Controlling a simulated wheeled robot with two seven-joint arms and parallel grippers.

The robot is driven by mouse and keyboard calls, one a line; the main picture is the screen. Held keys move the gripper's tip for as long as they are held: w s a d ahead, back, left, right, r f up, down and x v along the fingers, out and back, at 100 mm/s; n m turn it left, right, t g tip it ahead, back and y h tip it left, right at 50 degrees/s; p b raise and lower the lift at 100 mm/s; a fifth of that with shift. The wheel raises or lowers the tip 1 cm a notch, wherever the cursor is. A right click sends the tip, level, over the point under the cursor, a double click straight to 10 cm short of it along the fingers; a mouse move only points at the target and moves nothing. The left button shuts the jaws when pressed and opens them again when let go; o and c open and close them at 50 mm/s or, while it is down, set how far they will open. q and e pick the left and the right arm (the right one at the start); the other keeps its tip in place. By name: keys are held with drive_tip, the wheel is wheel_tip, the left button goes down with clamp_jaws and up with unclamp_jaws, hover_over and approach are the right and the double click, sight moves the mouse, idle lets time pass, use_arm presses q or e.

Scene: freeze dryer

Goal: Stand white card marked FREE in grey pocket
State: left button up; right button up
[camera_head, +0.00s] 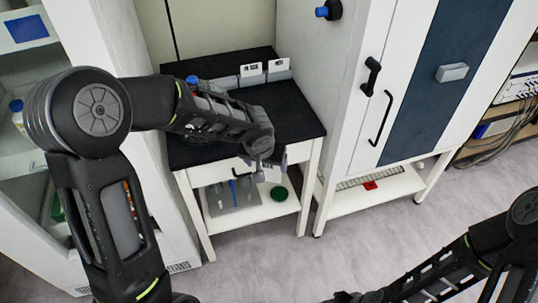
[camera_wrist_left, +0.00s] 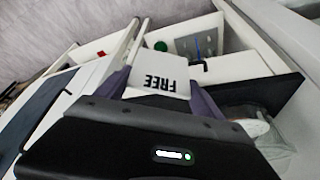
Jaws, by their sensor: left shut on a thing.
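The white card marked FREE (camera_wrist_left: 158,84) is in my left gripper (camera_wrist_left: 160,95), between its two fingers in the left wrist view. The lettering appears upside down there. In the head view my left gripper (camera_head: 262,158) is at the front edge of the black-topped table (camera_head: 305,122), pointing down. Grey pockets stand in a row at the table's back. The left grey pocket (camera_head: 224,83) shows no card, though my arm is close in front of it. The middle pocket (camera_head: 252,80) and right pocket (camera_head: 279,75) hold white cards. My right gripper is barely visible at the bottom edge.
A blue-capped bottle (camera_head: 192,80) is partly behind my left arm. The lower shelf (camera_head: 252,218) holds a clear container and a green round thing (camera_head: 279,194). The white cabinet (camera_head: 345,95) stands close on the table's right. The table's right part is clear.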

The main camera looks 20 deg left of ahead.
use_arm(q)
drive_tip(key=s+d+f+m, duration=0.1)
drive_tip(key=s+f, duration=0.3)
drive_tip(key=f, duration=0.5)
drive_tip(key=shift+s+d+f, duration=0.1)
